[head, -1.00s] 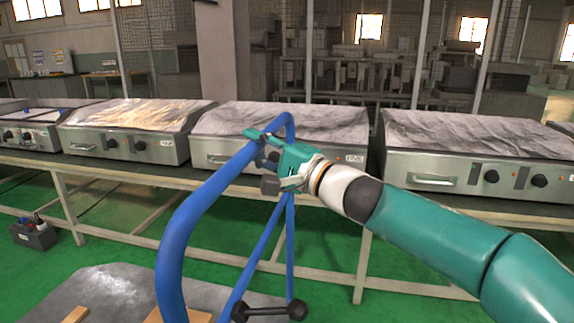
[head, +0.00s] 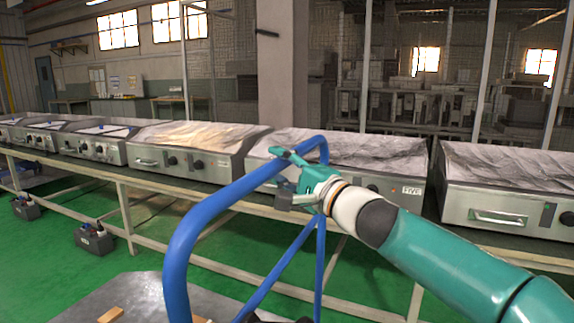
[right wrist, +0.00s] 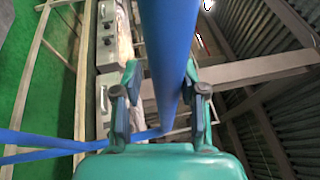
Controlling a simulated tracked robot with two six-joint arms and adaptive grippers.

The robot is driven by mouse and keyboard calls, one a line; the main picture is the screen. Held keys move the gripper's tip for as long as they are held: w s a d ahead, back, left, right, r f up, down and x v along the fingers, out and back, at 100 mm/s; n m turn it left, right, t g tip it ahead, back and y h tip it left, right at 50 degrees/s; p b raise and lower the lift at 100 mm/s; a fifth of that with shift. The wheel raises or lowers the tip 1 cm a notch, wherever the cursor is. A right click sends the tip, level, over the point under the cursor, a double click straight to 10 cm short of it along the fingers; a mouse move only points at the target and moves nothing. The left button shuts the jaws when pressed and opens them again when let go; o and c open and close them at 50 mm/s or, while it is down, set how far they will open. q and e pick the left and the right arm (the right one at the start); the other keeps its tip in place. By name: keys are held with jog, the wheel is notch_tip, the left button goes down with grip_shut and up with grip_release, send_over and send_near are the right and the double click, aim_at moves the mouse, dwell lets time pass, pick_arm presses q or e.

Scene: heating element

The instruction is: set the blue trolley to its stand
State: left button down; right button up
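The blue trolley's bent tube handle (head: 186,240) stands in front of me in the head view. Its grey metal deck (head: 140,296) shows at the bottom left, partly cut off. My right gripper (head: 283,172) is at the upper part of the handle. My left gripper is in neither view. I cannot pick out the trolley's stand.
A long bench (head: 135,212) with a row of steel heating units crosses behind the trolley; one unit (head: 405,190) is labelled FIVE. Black boxes (head: 94,240) sit on the green floor under the bench. Open green floor (head: 60,285) lies to the left. Wooden pieces (head: 110,315) lie on the deck.

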jog(key=shift+o, duration=0.6)
jog(key=shift+r, duration=0.1)
jog(key=shift+d, duration=0.15)
jog(key=shift+s+d, duration=0.15)
jog(key=shift+s, duration=0.05)
jog(key=v, duration=1.1)
jog(key=shift+s+f, duration=0.2)
